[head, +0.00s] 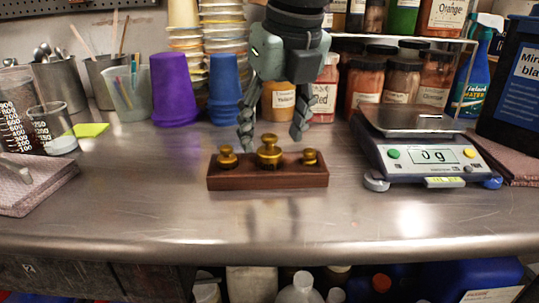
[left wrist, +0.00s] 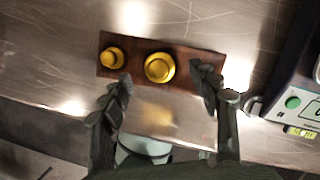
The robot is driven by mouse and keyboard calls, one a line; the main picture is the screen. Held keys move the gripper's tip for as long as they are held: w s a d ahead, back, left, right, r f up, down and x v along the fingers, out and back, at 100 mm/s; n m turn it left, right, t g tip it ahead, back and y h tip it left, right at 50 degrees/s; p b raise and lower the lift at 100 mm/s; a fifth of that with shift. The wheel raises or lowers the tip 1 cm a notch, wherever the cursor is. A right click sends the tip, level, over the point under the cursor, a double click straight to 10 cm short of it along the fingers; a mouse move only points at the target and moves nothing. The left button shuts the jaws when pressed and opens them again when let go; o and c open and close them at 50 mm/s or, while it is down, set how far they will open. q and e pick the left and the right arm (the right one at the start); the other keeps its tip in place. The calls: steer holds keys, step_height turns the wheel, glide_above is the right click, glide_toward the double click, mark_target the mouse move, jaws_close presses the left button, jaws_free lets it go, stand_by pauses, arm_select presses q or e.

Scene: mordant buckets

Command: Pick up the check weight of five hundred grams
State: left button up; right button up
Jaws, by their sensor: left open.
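Three brass check weights stand in a dark wooden block (head: 268,181) on the steel bench. The largest weight (head: 268,152) is in the middle; smaller ones stand at left (head: 227,158) and right (head: 310,157). No gram marking is legible. My left gripper (head: 271,137) points down, open, above and behind the block, its fingers spread to either side of the large weight. In the left wrist view the large weight (left wrist: 159,67) shows between the fingertips (left wrist: 163,80), apart from both. One small weight (left wrist: 112,57) shows there; the other is hidden behind a finger. My right gripper is not in view.
A scale (head: 420,150) reading 0 g stands right of the block. Purple (head: 175,90) and blue cups (head: 225,90), stacked tubs and spice jars (head: 400,80) stand behind. Beakers and a folded cloth (head: 35,185) are at left. The bench in front of the block is clear.

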mark_target(271, 137)
arm_select(q)
steer(key=shift+x, duration=1.75)
steer(key=shift+w+a, duration=0.1)
steer(key=shift+w, duration=0.05)
steer(key=shift+r, duration=0.15)
jaws_close()
